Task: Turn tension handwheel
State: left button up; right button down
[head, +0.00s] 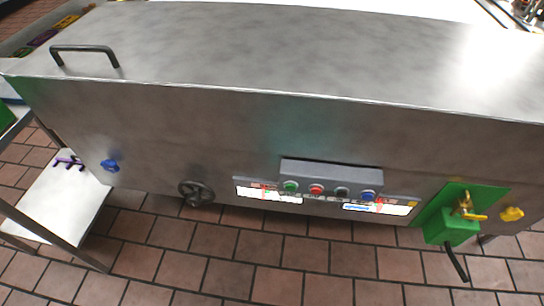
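A dark grey spoked handwheel (196,193) sits low on the front face of the large steel machine (250,140), left of the machine's control panel. It stands clear, with nothing touching it. It is the only spoked wheel I see on this face, and no label on it can be read. Neither of my grippers shows in the head view.
A control box (331,177) with several coloured buttons lies right of the wheel. A blue knob (110,165) is to the left. A green box (452,228) with a yellow valve and dark lever juts out at right. A white-topped table (62,205) stands at left. Tiled floor lies in front.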

aim_at(194, 198)
jog(key=u, duration=1)
